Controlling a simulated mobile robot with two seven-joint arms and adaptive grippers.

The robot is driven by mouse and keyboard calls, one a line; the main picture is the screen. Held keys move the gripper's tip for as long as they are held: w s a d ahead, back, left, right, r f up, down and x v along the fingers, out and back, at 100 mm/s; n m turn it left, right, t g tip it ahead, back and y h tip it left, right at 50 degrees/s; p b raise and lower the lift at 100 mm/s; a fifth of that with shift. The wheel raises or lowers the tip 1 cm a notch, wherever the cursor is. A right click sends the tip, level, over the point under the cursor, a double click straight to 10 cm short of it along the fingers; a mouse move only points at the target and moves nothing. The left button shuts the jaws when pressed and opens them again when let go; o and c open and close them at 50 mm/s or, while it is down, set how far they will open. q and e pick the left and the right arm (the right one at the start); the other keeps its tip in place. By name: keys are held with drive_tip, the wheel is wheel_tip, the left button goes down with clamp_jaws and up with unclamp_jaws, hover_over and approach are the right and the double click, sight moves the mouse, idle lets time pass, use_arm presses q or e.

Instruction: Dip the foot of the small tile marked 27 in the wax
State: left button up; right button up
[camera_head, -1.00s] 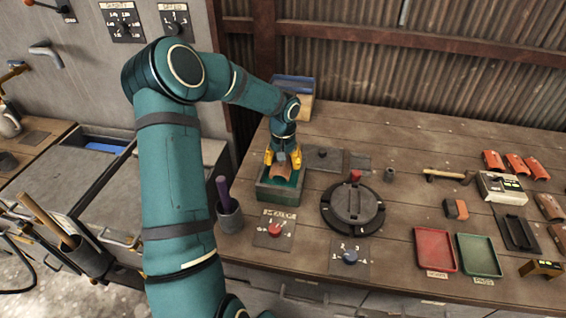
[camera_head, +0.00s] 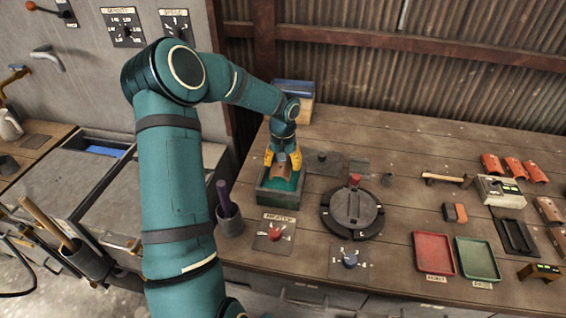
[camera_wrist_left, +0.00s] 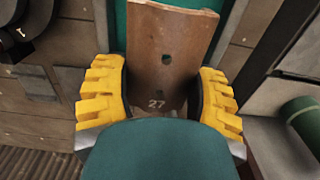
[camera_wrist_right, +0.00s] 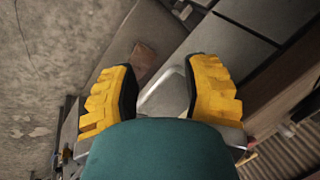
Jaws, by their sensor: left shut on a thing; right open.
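My left gripper (camera_head: 283,160) is shut on the small brown tile (camera_head: 284,171), over the green wax tray (camera_head: 280,204) at the left end of the bench. In the left wrist view the same tile (camera_wrist_left: 168,45) shows the number 27 and a round hole, between the yellow fingers of the left gripper (camera_wrist_left: 160,100). The tile's lower end is over or at the green wax; I cannot tell whether it touches it. My right gripper (camera_wrist_right: 160,90) is open, with nothing held between its fingers; it is not seen in the head view.
A heater dial plate (camera_head: 273,233) lies in front. A cup with a purple stick (camera_head: 229,212) stands left. Red (camera_head: 434,253) and green trays (camera_head: 478,258) lie farther right.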

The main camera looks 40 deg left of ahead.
use_arm(q)
drive_tip(key=shift+r, duration=0.1)
idle(0.3)
drive_tip(key=shift+r+p, duration=1.55)
drive_tip(key=shift+r, duration=0.9)
